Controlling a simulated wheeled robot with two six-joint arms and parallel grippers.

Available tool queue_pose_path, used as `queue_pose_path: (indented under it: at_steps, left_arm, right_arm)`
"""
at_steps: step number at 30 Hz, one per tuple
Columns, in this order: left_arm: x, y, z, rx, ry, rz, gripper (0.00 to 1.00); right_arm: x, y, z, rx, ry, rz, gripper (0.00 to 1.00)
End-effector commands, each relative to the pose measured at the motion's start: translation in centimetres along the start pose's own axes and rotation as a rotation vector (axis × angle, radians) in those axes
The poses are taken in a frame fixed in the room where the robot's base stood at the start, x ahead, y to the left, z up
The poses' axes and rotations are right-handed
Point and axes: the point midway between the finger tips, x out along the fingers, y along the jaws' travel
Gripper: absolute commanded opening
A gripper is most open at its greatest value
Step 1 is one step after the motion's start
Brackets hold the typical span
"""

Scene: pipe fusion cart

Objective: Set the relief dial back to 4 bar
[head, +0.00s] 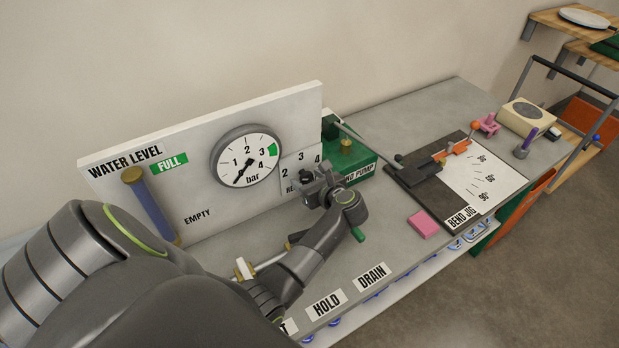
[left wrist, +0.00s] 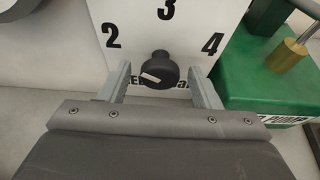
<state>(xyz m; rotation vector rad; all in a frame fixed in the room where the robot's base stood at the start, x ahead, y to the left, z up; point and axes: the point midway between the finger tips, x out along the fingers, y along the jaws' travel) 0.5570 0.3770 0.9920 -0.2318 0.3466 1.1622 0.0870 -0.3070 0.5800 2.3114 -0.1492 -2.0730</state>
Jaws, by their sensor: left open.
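The relief dial is a dark round knob (head: 305,177) on a white panel marked 2, 3 and 4; it also shows in the left wrist view (left wrist: 158,72). A short white mark sits on the left side of its face there; I cannot tell exactly which number it points to. My left gripper (head: 322,186) is at the panel, open. In the left wrist view its two fingers stand left and right of the knob, with a visible gap on each side. The label below the dial is partly hidden. My right gripper is not in view.
A round pressure gauge (head: 246,156) has its needle low, at the lower left. A green hand pump (head: 352,164) stands just right of the dial. A bend jig (head: 415,189) and a pink block (head: 423,224) lie farther right. HOLD and DRAIN labels line the front edge.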

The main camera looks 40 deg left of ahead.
Motion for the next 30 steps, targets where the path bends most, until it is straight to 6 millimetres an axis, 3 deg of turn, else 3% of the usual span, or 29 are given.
queue_pose_path:
  at_steps: [2, 12, 20, 30]
  left_arm:
    - [0.0, 0.0, 0.0, 0.0, 0.0, 0.0, 0.57]
    - [0.0, 0.0, 0.0, 0.0, -0.001, 0.0, 0.13]
    - [0.0, -0.1, 0.0, 0.029, -0.001, 0.012, 0.13]
    - [0.1, -0.1, -0.2, 0.218, -0.001, 0.091, 0.13]
  right_arm:
    - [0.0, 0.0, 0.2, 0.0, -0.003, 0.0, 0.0]
    - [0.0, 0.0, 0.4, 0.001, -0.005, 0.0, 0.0]
    - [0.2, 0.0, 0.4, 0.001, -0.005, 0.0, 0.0]
    - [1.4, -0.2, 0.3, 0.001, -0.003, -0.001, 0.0]
